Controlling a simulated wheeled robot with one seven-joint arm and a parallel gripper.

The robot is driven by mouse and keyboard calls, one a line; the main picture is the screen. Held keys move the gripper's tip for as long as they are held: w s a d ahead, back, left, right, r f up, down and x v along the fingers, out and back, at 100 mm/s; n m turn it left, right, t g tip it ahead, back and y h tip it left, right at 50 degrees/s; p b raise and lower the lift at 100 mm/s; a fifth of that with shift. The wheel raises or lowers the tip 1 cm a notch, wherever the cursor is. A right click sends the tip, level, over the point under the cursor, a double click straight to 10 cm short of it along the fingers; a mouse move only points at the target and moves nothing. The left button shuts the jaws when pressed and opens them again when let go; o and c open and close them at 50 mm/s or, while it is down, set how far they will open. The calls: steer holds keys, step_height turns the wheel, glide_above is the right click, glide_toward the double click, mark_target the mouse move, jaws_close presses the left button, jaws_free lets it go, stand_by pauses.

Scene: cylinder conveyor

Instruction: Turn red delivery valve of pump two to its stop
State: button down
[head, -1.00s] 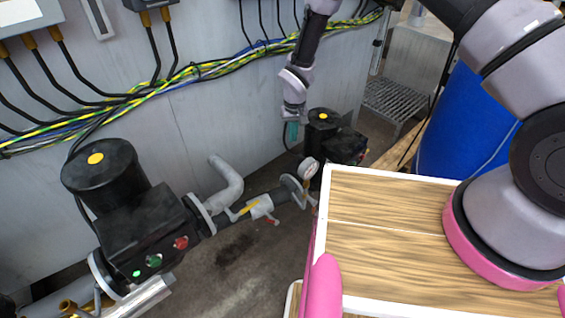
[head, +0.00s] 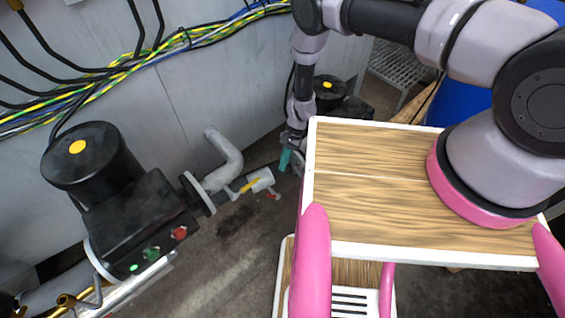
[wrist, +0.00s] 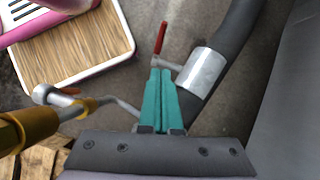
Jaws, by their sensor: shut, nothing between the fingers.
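A red valve lever (wrist: 161,38) stands out from a fitting beside a silver sleeve (wrist: 203,68) on a dark pipe in the wrist view. My gripper (wrist: 161,72) has its teal fingers pressed together and empty, with the tips close below the lever's inner end. I cannot tell if they touch. In the head view my gripper (head: 285,159) hangs low behind my wooden deck. A small red lever (head: 273,196) shows below left of it, under a pale sleeve (head: 263,179). The rear pump (head: 330,90) is partly hidden by my arm and deck.
A black pump (head: 120,190) with red and green buttons stands at the left, with a bent grey pipe (head: 226,160) near it. A brass fitting (wrist: 35,122) lies left of my fingers in the wrist view. Cables run along the wall. A blue drum (head: 470,100) stands behind my arm.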

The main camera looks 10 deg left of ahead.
mark_target(273, 196)
steer(key=x, duration=0.6)
steer(key=s+x, duration=0.1)
steer(key=x, duration=0.2)
steer(key=shift+a+r, duration=0.2)
steer(key=shift+r, duration=0.15)
steer(key=shift+s+a+f, duration=0.15)
steer(key=shift+s+f, duration=0.1)
steer(key=shift+s, duration=0.15)
steer(key=shift+s+a+t+h, duration=0.5)
steer(key=shift+s+a+f, duration=0.25)
steer(key=shift+s+a, duration=0.05)
steer(key=shift+s, duration=0.05)
